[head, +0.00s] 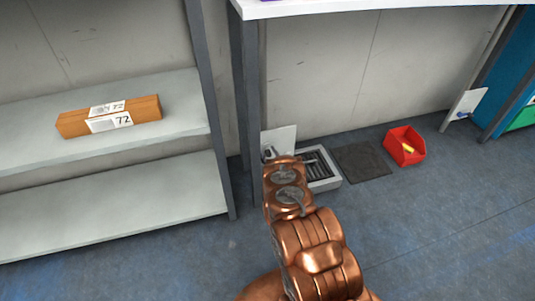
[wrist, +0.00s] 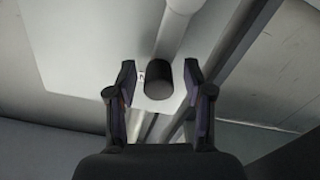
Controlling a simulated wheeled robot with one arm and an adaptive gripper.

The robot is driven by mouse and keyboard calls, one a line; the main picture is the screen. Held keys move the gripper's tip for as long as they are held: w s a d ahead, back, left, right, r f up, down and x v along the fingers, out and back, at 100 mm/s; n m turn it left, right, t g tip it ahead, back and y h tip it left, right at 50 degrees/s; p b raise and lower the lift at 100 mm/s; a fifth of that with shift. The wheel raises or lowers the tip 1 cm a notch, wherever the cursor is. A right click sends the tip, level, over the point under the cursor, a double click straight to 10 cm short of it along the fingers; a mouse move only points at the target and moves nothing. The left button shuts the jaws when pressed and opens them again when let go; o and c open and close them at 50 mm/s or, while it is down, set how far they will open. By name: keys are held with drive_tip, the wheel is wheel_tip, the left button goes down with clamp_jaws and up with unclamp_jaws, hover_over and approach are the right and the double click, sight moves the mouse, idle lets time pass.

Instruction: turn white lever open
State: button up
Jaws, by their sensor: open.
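In the wrist view a white lever (wrist: 174,35) comes down from the top edge and ends in a black cylindrical tip (wrist: 159,80). My gripper (wrist: 160,72) is open, with one finger on each side of the black tip. Gaps show between the tip and both fingers, so it does not look gripped. A white panel (wrist: 85,45) lies behind the lever. In the head view a white panel (head: 282,138) stands low by the grey post, partly hidden by my copper-coloured arm. The lever and my fingers cannot be made out there.
A grey tray with dark slats (head: 321,178) is beside my arm, next to a dark floor mat (head: 361,162). A red bin (head: 404,147) holds something yellow. Shelves (head: 110,205) with a wooden box (head: 75,124) stand left. Another white panel (head: 466,101) is far right.

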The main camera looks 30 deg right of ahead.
drive_tip(key=v, duration=1.1)
drive_tip(key=shift+s, duration=0.2)
